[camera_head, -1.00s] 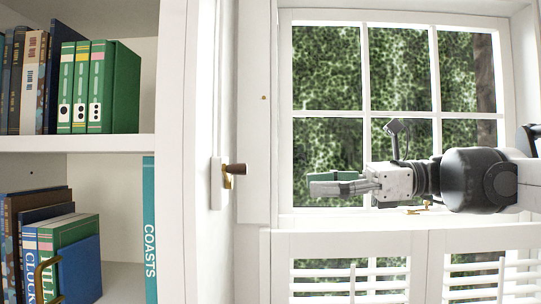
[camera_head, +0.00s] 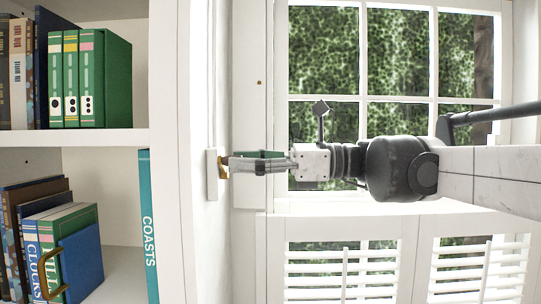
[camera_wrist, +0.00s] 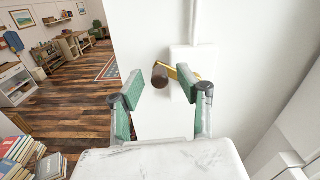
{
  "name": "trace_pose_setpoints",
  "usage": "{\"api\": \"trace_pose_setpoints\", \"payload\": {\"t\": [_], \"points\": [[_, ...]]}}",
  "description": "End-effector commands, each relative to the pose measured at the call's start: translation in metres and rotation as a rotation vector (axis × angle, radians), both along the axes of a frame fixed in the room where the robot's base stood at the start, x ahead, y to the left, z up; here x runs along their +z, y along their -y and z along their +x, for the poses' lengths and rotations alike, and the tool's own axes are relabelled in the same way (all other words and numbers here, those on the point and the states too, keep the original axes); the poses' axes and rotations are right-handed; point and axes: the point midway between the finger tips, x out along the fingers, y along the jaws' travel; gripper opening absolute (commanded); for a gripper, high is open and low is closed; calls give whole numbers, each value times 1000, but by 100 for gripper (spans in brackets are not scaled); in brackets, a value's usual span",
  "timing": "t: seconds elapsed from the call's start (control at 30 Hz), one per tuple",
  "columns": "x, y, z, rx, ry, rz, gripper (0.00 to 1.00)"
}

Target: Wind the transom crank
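The transom crank is fixed to the white wall beside the window. It has a white plate (camera_head: 212,178), a brass arm (camera_head: 223,172) and a dark brown knob (camera_wrist: 160,76). In the wrist view its brass arm (camera_wrist: 184,74) runs right from the knob to the plate. In the wrist view my gripper (camera_wrist: 161,76) is open, with green-padded fingers on either side of the knob. A gap shows on both sides of the knob.
A white bookcase (camera_head: 168,150) with books and green binders (camera_head: 105,75) stands left of the crank. The window (camera_head: 400,100) and louvred shutters (camera_head: 345,270) are behind my arm. In the wrist view, wooden floor (camera_wrist: 65,85) opens to the left.

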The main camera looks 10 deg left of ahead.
Motion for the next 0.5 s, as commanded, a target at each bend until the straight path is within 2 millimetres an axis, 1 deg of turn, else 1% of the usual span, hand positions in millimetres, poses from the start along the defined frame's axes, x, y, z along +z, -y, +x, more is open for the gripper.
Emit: {"api": "trace_pose_setpoints", "payload": {"t": [0.03,0.13,0.47,0.5], "points": [[1,-5,-1,1,0,0,35],[0,-11,-1,1,0,0,35],[-1,-13,-1,0,0,0,35],[0,-13,-1,0,0,0,30]]}}
